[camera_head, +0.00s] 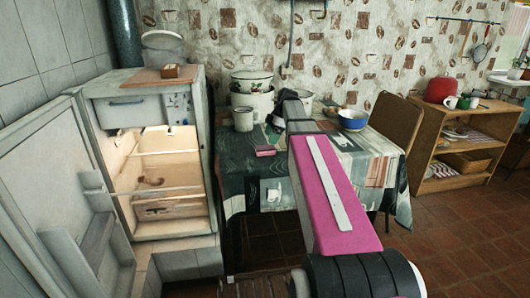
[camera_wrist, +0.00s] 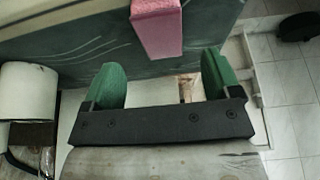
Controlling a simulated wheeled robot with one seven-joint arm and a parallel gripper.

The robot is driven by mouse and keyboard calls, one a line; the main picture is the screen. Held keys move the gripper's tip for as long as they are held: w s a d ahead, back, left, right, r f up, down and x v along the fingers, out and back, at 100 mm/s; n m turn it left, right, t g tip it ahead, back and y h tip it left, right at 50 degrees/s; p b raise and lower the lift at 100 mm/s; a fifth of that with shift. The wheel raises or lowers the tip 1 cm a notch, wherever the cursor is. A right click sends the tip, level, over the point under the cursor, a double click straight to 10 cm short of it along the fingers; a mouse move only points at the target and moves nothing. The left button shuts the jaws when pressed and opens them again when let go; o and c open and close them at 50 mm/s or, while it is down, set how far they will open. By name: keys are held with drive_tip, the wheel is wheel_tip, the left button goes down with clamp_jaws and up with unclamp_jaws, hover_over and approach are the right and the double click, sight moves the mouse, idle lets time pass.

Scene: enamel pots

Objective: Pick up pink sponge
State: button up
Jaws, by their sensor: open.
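The pink sponge (camera_head: 265,150) lies on the patterned tablecloth of the table (camera_head: 340,165), near its left front part. In the wrist view the pink sponge (camera_wrist: 157,30) is at the top centre, cut off by the frame edge. My gripper (camera_wrist: 162,70) shows there with two green fingertips spread apart and nothing between them. The sponge lies ahead of the gap, between the two fingers' lines and apart from both. In the head view my arm crosses the table and the gripper cannot be made out clearly.
A blue bowl (camera_head: 352,119) is to the right. An open fridge (camera_head: 160,170) stands left of the table. A chair (camera_head: 396,122) and wooden shelf (camera_head: 462,135) are farther right.

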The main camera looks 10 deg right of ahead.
sight(265, 147)
drive_tip(key=shift+x, duration=3.4)
drive_tip(key=shift+s+r, duration=0.1)
drive_tip(key=c, duration=1.1)
drive_tip(key=shift+o, duration=0.2)
drive_tip(key=shift+r, duration=0.5)
drive_tip(key=r, duration=0.3)
drive_tip(key=shift+s+a+r, duration=0.2)
drive_tip(key=shift+a+r, duration=0.1)
drive_tip(key=s+a+r, duration=0.5)
drive_tip(key=a+r, duration=0.1)
drive_tip(key=a, duration=0.3)
drive_tip(key=shift+s+a+r, duration=0.2)
drive_tip(key=shift+s, duration=0.1)
drive_tip(key=shift+o, duration=0.7)
